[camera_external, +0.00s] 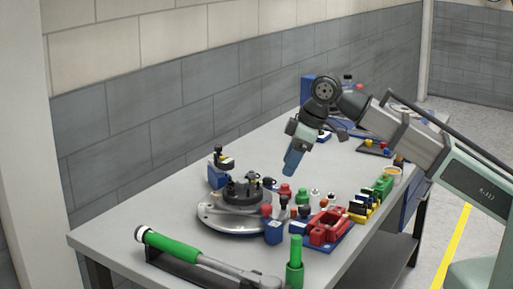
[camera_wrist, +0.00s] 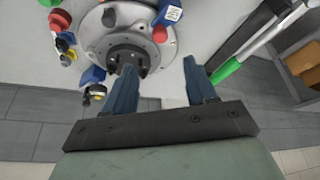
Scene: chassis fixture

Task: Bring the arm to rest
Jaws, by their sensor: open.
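My gripper (camera_external: 291,163) has blue fingers and hangs in the air above the table, tilted downward, beyond the round metal chassis fixture (camera_external: 219,220). In the wrist view my gripper (camera_wrist: 160,72) has its two blue fingers spread apart with nothing between them. The round fixture (camera_wrist: 92,39) shows beyond the left finger, which covers part of its dark hub (camera_wrist: 125,56). My arm reaches in from the right of the external view.
A green-handled tool (camera_external: 170,243) lies along the table's front edge; it also shows in the wrist view (camera_wrist: 226,71). A red part (camera_external: 325,228), a green bottle (camera_external: 295,262) and several small coloured pieces crowd the table right of the fixture. The table's left end (camera_external: 110,235) is bare.

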